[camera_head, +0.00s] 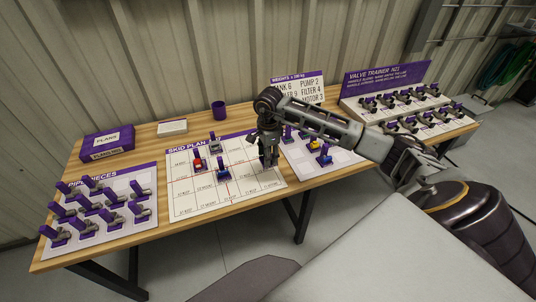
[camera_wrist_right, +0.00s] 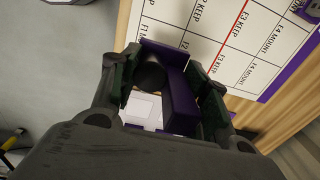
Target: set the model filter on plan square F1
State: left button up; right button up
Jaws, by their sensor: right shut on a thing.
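My right gripper (camera_head: 268,164) reaches down at the right end of the white skid plan sheet (camera_head: 240,194). It is shut on the model filter, which the wrist view shows as a purple piece (camera_wrist_right: 180,98) with a dark round part, between the fingers (camera_wrist_right: 163,88). In the head view the gripper mostly hides it. In the wrist view, the F1 label (camera_wrist_right: 142,30) lies just beyond the held piece, near the sheet's edge. I cannot tell whether the piece touches the sheet. My left gripper is not in view.
A red model (camera_head: 199,164), a blue model (camera_head: 222,175) and a grey model (camera_head: 215,144) stand on the plan. Several models stand on the white mat (camera_head: 345,158) to the right. Pipe pieces (camera_head: 115,214) fill the left mat. A purple cup (camera_head: 218,110) stands behind.

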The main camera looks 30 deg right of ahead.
jog(key=shift+b, duration=0.35)
dwell(0.7)
jog(key=shift+f, duration=0.1)
dwell(0.4)
jog(key=shift+f+b, duration=2.05)
jog(key=shift+f, duration=0.55)
jog(key=shift+d+f+b, duration=0.1)
jog(key=shift+f+b, duration=0.6)
jog(key=shift+f, duration=0.15)
jog(key=shift+f+b, duration=0.6)
jog(key=shift+f, duration=0.25)
